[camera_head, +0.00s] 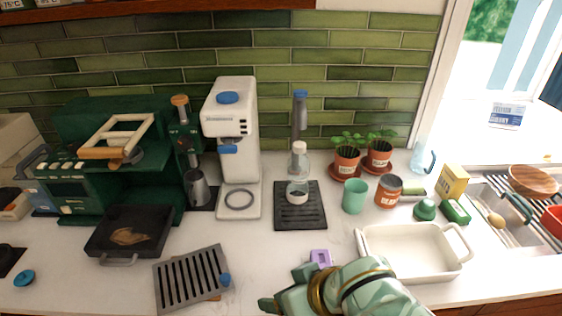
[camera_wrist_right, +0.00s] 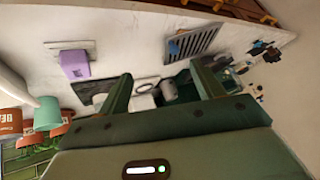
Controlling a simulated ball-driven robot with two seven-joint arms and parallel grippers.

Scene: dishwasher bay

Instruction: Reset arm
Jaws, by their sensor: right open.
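My right arm comes in at the bottom of the head view, and its green gripper (camera_head: 283,289) is over the front part of the white counter. In the right wrist view the two fingers of this gripper (camera_wrist_right: 162,88) stand apart with nothing between them. A small purple object (camera_head: 320,257) lies on the counter just beyond the gripper; it also shows in the right wrist view (camera_wrist_right: 74,65), to the left of the fingers. My left gripper is in neither view.
A white tray (camera_head: 372,264) stands right of the arm. A slotted grey rack (camera_head: 190,279) lies to the left. A green cup (camera_head: 355,196), a white coffee machine (camera_head: 232,140) and potted plants (camera_head: 347,161) stand farther back.

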